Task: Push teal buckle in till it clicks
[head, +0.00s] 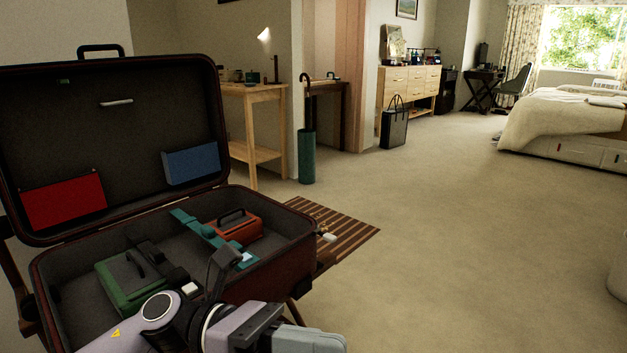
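The suitcase stands open on the left, its lid upright and its lower shell (288,218) facing up. A teal strap (206,234) runs across the right part of the shell, from the hinge side toward the front. A pale piece (246,258) shows at its front end, beside a dark upright part; whether the teal buckle is joined there is too small to tell. My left arm comes in at the lower left, in front of the suitcase. Its gripper (305,340) is low at the bottom edge, apart from the strap; its finger gap is not clear. My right gripper is out of view.
A green case (125,282) and an orange case (236,226) lie in the shell, with a dark strap (152,254) across it. Red (64,200) and blue (191,163) items sit in the lid.

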